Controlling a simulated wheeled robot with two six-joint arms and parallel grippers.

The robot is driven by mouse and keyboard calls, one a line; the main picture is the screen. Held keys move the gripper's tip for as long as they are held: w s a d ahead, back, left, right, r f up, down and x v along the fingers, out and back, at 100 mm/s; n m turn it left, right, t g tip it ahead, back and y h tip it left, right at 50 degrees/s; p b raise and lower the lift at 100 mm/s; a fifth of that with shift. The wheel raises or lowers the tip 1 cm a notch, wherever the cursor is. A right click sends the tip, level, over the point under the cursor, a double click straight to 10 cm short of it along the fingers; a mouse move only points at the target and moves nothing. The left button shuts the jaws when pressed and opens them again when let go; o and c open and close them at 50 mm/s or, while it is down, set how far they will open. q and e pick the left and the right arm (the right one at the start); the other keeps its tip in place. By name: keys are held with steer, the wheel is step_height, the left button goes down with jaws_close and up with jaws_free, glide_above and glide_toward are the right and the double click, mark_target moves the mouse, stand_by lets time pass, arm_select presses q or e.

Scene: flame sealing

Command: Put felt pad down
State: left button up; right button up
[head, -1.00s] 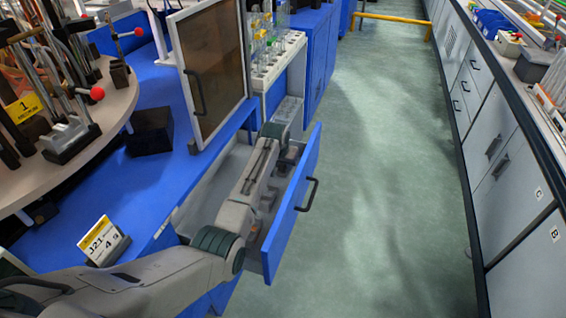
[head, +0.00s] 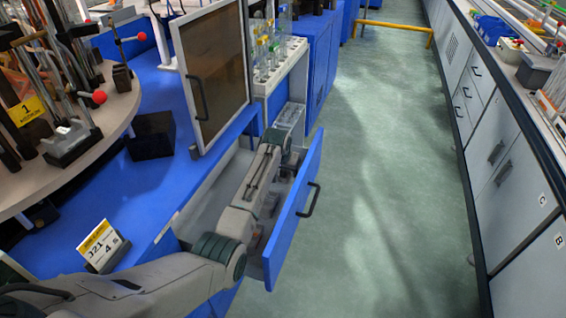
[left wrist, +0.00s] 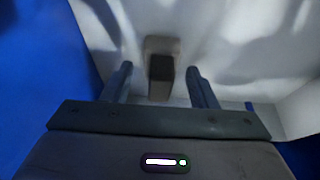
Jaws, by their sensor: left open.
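In the left wrist view, a small block (left wrist: 161,68), beige at its far part and dark on its near face, sits on the pale drawer floor; it is likely the felt pad. My left gripper (left wrist: 159,74) is open, with one finger on each side of the block and visible gaps to both. In the head view, my left arm reaches into the open blue-fronted drawer (head: 296,220). The arm hides much of the drawer's inside there, and the pad cannot be made out clearly. My right gripper is not in view.
A framed brown panel (head: 215,75) stands on the blue bench (head: 150,195) beside the drawer. A white tube rack (head: 283,72) is behind it. The aisle floor (head: 390,200) is clear.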

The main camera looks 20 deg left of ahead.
arm_select(q)
steer(key=shift+s+r, duration=0.1)
steer(key=shift+r, duration=0.25)
steer(key=v, duration=1)
steer(key=shift+s+d+p, duration=0.4)
steer(key=shift+s+d, duration=0.05)
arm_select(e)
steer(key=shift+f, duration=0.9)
arm_select(q)
steer(key=shift+f, duration=0.15)
